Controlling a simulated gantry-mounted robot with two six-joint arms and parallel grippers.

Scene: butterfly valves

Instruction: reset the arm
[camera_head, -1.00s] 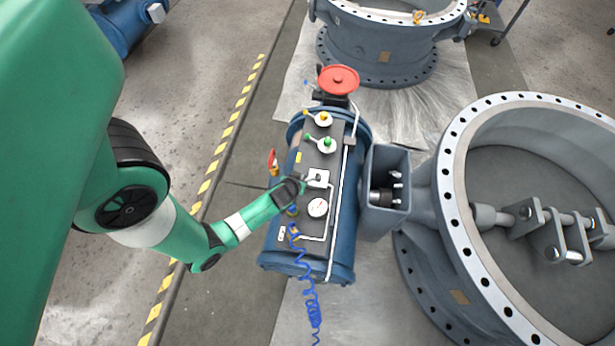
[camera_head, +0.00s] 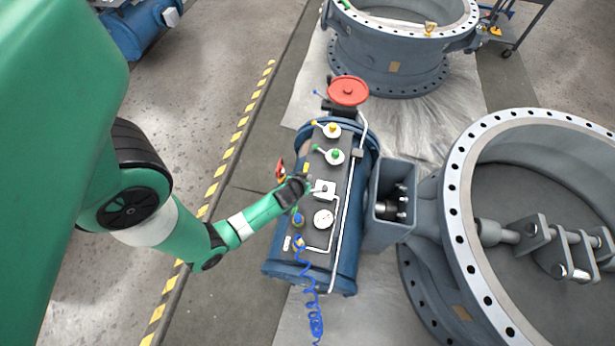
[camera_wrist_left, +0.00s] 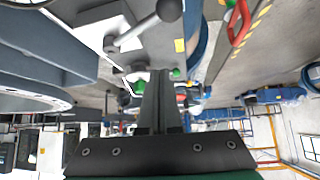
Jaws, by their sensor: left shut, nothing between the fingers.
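My left arm comes in from the left in the head view, and my left gripper (camera_head: 309,182) is over the dark panel (camera_head: 326,241) of the blue actuator cylinder (camera_head: 352,262). It is shut and empty, just left of the white block (camera_head: 324,188) on the panel. In the left wrist view the closed fingers (camera_wrist_left: 158,100) show at the centre, and a grey lever with a round knob (camera_wrist_left: 168,10) shows above them. I cannot tell whether the fingertips touch anything. My right gripper is not in view.
Near the gripper are a round gauge (camera_head: 323,219), a red-handled lever (camera_head: 280,171), green (camera_head: 337,154) and yellow (camera_head: 332,129) knobs and a red handwheel (camera_head: 348,91). A blue coiled hose (camera_head: 314,318) hangs in front. A large valve ring (camera_head: 461,200) stands right. Floor at left is free.

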